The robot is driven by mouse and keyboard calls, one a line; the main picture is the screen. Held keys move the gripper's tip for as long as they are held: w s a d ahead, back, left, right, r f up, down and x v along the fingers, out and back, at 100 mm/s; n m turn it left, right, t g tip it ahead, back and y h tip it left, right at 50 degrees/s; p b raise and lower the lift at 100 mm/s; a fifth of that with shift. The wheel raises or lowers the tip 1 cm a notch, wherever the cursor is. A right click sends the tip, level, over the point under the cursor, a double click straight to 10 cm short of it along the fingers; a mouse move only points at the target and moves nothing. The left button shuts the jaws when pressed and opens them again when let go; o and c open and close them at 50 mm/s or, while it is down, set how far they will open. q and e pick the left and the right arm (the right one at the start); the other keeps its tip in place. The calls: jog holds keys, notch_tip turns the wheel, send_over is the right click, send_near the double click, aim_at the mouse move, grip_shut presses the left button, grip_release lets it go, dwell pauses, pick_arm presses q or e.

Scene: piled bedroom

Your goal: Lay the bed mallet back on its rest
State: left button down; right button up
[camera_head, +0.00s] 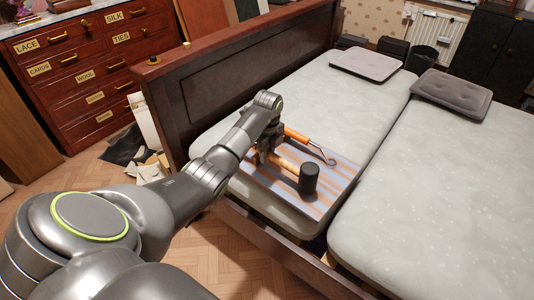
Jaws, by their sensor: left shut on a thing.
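The bed mallet (308,179) has a dark cylindrical head and a light wooden handle (283,160). It is over a striped orange and grey board (340,180) lying on the near corner of the left mattress. My left gripper (266,152) is shut on the handle at its left end. I cannot tell whether the mallet touches the board. A hook tool (299,136) with an orange handle and a metal curl lies on the board behind the mallet. My arm hides part of the board's left side. My right gripper is not in view.
Two pale mattresses stand side by side, the left one (330,100) and the right one (450,190), with a narrow gap between them. Grey cushions (366,64) (451,93) lie at their far ends. A dark wooden bed board (235,80) rises at the left.

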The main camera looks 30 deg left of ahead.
pick_arm(q)
jog(key=shift+f+b, duration=0.55)
jog(key=shift+f, duration=0.4)
dwell(0.6)
jog(key=c, duration=1.1)
grip_release()
jog(key=shift+c, duration=0.2)
jog(key=shift+f, duration=0.1)
